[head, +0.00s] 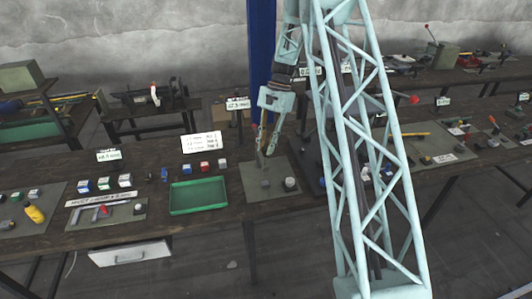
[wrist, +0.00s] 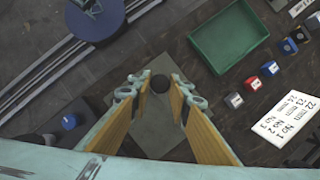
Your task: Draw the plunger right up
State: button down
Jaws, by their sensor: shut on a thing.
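My gripper (head: 267,152) reaches down over the grey mat (head: 252,186) at the middle of the bench. The plunger's shaft and the press body below are hidden or too small to make out, so I cannot tell how high the plunger stands. A short grey cylinder (head: 290,184) stands on the mat to the right of the gripper.
A green tray (head: 198,196) lies left of the mat; it also shows in the wrist view (wrist: 228,37). Several small coloured blocks (head: 204,166) and a white sign (head: 201,143) stand behind it. My lattice arm hides part of the bench on the right.

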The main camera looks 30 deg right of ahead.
jog(key=shift+w+r, duration=0.15)
jog(key=shift+r, duration=0.8)
jog(key=c, duration=2.8)
grip_release()
jog(key=o, duration=0.4)
jog(key=shift+r, duration=0.15)
jog(key=shift+f, duration=0.2)
jog(key=shift+r, duration=0.1)
jog(key=shift+d, duration=0.1)
jog(key=shift+v, duration=5.85)
